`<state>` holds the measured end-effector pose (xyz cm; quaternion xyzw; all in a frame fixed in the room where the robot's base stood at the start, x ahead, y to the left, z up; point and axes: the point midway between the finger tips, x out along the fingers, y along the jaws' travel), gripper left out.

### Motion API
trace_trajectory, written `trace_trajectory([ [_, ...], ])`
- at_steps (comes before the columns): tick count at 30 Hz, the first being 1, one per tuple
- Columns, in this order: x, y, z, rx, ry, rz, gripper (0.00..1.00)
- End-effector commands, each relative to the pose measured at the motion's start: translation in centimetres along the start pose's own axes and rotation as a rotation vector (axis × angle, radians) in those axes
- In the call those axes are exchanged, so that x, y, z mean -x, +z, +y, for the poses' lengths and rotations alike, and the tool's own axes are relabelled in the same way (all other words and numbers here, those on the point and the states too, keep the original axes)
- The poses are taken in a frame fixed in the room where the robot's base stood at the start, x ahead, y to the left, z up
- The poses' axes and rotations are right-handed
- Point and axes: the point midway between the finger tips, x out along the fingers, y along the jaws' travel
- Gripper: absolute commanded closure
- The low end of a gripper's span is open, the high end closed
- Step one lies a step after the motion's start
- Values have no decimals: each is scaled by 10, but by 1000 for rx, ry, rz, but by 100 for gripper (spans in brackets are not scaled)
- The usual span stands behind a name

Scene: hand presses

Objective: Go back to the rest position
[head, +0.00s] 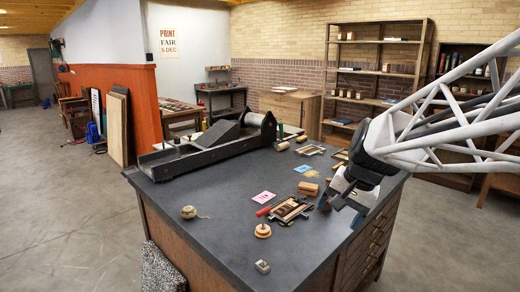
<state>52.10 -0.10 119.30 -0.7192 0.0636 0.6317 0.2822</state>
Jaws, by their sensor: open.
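My gripper (326,202) is at the right front part of the dark worktop (215,205), at the end of my white lattice arm. Its fingers point down beside a small metal frame with wooden pieces (291,209). I cannot tell whether the fingertips touch the worktop. The jaws are open, and I see nothing held between them.
A long black press (200,150) with a roller stands along the worktop's back. A red-handled tool (264,211), a round wooden piece (263,231), a ball of string (189,212), a pink card (263,197) and a wooden block (309,188) lie near. The worktop's left front is mostly clear.

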Motion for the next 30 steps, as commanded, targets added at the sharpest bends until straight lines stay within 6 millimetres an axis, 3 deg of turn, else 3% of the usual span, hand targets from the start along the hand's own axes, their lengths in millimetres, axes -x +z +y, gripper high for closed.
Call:
trace_trajectory([
  [6, 3, 52, 25, 130, 64, 29, 22],
  [18, -2, 136, 77, 365, 186, 78, 22],
  [24, -8, 166, 100, 460, 236, 97, 22],
  [30, -11, 179, 111, 506, 260, 104, 22],
])
